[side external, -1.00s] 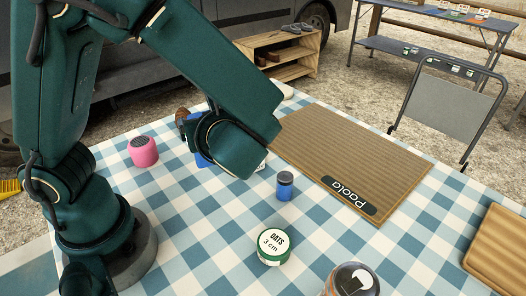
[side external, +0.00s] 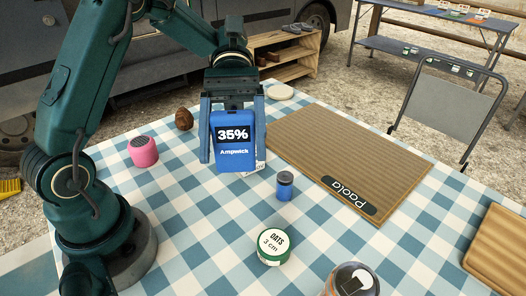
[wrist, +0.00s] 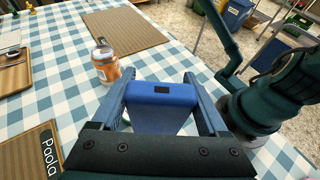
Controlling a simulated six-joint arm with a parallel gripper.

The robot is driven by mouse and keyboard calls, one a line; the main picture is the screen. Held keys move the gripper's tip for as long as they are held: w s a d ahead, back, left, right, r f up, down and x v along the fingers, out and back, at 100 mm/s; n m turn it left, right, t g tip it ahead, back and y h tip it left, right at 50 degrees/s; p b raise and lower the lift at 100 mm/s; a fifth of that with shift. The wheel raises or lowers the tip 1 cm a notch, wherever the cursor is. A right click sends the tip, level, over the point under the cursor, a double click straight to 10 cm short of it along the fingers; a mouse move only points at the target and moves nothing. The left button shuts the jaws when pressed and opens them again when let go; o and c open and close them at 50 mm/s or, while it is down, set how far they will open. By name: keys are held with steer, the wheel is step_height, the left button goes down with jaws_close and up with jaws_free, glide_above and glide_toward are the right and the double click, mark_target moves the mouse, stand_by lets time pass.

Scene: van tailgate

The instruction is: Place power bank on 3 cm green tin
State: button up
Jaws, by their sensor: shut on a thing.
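The blue power bank (side external: 233,152), its face reading "35%" and "Ampwick", is upright between the fingers of my gripper (side external: 232,148). My gripper is shut on its sides and appears to hold it above the checked cloth. In the wrist view, the power bank (wrist: 160,112) shows its top end between the fingers. The green tin (side external: 273,247), with a white lid reading "OATS 3 cm", stands on the cloth nearer the side camera, right of and apart from the power bank. Its lid looks bare. In the wrist view the tin is mostly or wholly hidden behind the power bank.
A small blue jar (side external: 285,186) stands between power bank and tin. A pink speaker (side external: 143,151) and brown object (side external: 183,118) are at left. The "Paola" mat (side external: 350,155) is bare. A white item lies behind the power bank.

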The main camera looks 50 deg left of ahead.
mark_target(245, 124)
steer(key=shift+w+a+r+n+t+h, duration=0.25)
steer(key=shift+w+a+n+t+h, duration=0.1)
steer(key=shift+w+n+t, duration=0.25)
steer(key=shift+w+a+r+n+t+h, duration=0.25)
steer(key=shift+w+a+n+t+h, duration=0.1)
steer(key=shift+w+n+t, duration=0.25)
steer(key=shift+w+d, duration=0.1)
steer(key=shift+w, duration=0.15)
steer(key=s+d+f, duration=0.2)
steer(key=d+f, duration=0.9)
steer(key=shift+s+t, duration=0.15)
steer(key=shift+t, duration=0.15)
steer(key=o, duration=1.5)
steer(key=shift+r, duration=0.1)
